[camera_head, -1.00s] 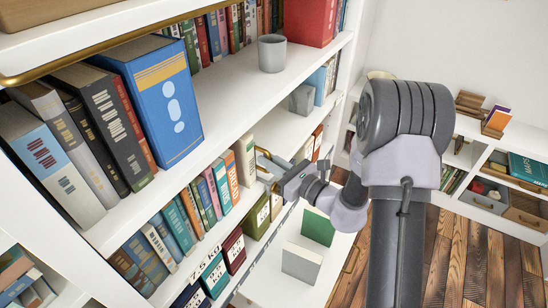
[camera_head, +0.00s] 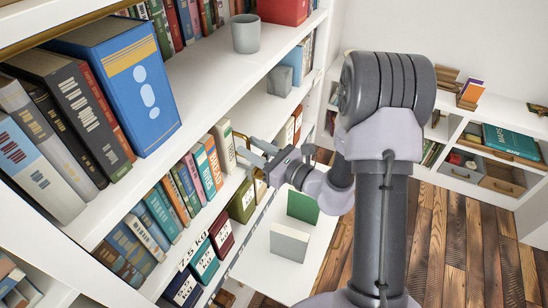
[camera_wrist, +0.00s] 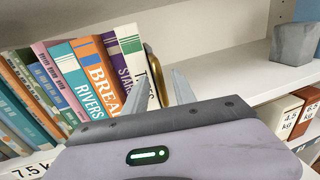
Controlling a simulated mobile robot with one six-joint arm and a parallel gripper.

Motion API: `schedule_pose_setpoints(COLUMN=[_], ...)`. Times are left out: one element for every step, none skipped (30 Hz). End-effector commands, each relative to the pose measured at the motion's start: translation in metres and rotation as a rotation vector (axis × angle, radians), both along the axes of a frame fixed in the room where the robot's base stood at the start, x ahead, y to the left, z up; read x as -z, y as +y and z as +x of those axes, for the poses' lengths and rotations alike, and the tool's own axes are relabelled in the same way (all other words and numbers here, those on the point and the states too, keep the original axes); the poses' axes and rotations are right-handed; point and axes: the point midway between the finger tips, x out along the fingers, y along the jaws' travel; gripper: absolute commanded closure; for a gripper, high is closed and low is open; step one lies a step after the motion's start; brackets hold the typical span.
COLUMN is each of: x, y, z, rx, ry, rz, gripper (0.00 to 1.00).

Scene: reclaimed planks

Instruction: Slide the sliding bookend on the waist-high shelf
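In the wrist view the bookend (camera_wrist: 153,72) stands beside the last, pale book. My gripper's body hides the bookend's lower part.
Several upright books (camera_head: 205,165) fill the shelf left of the bookend. Bare shelf lies to the right, up to a grey block (camera_wrist: 293,43). A lower shelf holds weight-labelled boxes (camera_head: 222,232). A grey cup (camera_head: 245,33) stands on the shelf above.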

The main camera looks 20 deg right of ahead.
Motion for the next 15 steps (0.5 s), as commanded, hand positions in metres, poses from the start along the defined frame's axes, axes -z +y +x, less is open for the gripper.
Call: schedule_pose_setpoints(x=[0.0,0.0,0.0,0.0,0.0,0.0,0.0,0.0,0.0,-0.001,-0.001,-0.001,-0.001,-0.001,-0.001], y=[-0.007,-0.011,-0.018,-0.024,-0.029,-0.037,-0.043,-0.049,-0.055,-0.06,-0.065,-0.071,-0.074,-0.077,-0.081], z=[-0.008,-0.015,-0.024,-0.032,-0.04,-0.051,-0.06,-0.068,-0.079,-0.087,-0.094,-0.102,-0.108,-0.113,-0.119], rx=[0.005,0.006,0.007,0.008,0.008,0.01,0.01,0.01,0.009,0.009,0.008,0.009,0.007,0.006,0.006], ry=[0.003,0.002,0.003,0.002,0.004,0.002,0.003,0.002,0.002,0.001,0.001,0.001,0.001,0.001,0.0], rz=[0.003,0.002,0.003,0.002,0.004,0.003,0.004,0.002,0.003,0.004,0.003,0.003,0.003,0.003,0.002], gripper=[0.68,0.68,0.68,0.68,0.68,0.68,0.68,0.68,0.68,0.68,0.68,0.68,0.68,0.68,0.68])
